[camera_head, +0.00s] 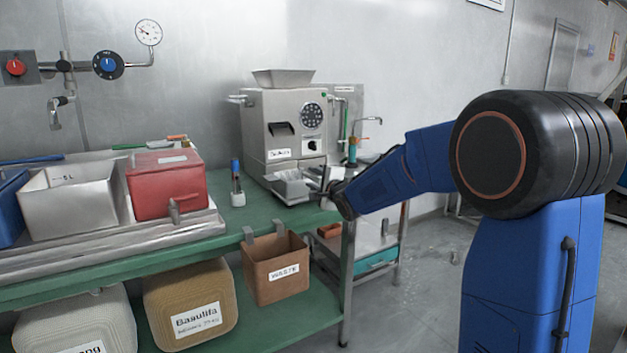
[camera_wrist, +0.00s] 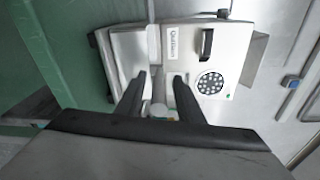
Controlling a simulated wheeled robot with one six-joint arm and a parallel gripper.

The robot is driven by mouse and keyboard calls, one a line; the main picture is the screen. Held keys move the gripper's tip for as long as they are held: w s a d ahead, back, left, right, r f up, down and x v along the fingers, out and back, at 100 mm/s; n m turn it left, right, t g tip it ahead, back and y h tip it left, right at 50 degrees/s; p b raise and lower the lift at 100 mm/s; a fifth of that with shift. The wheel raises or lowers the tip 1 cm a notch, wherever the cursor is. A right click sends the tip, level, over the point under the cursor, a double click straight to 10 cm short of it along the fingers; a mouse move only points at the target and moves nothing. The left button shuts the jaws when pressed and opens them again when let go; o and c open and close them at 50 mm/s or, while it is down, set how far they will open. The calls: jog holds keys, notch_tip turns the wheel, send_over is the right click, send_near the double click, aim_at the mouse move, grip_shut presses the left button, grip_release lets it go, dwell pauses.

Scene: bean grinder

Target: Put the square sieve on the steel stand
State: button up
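A steel bean grinder (camera_head: 285,125) stands on the green bench, with an open hopper on top. A small grey metal tray (camera_head: 291,187) sits at its foot; I cannot tell whether this is the square sieve. My gripper (camera_head: 333,186) is just right of that tray, partly hidden by its own arm. In the wrist view its two dark fingers (camera_wrist: 159,75) are apart, before the grinder front (camera_wrist: 205,65) and a pale tray (camera_wrist: 130,55). A small pale part shows between the fingers, without clear contact. I cannot pick out the steel stand with certainty.
A red bin (camera_head: 165,185) and a steel bin (camera_head: 70,200) stand on the bench's left. A small blue-capped bottle (camera_head: 237,183) is left of the grinder. A brown waste box (camera_head: 275,267) hangs at the front edge. A low metal table (camera_head: 375,235) stands to the right.

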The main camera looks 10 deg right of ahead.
jog(key=v, duration=1.2)
jog(key=s+d+f+n+g+h, duration=0.2)
jog(key=s+d+f+n+g, duration=0.15)
jog(key=s, duration=0.75)
jog(key=s+d+f+n+g+h, duration=0.3)
jog(key=s+f+n, duration=0.15)
jog(key=s, duration=0.55)
jog(key=s+a+f+n+g, duration=0.1)
jog(key=s+f+n, duration=0.3)
jog(key=s, duration=0.8)
jog(key=s+a+f+n+g+y, duration=0.1)
jog(key=s+f+n+g, duration=0.3)
jog(key=s, duration=0.8)
jog(key=shift+f+n, duration=0.3)
jog(key=shift+n, duration=0.5)
jog(key=shift+g, duration=0.25)
jog(key=shift+c, duration=0.6)
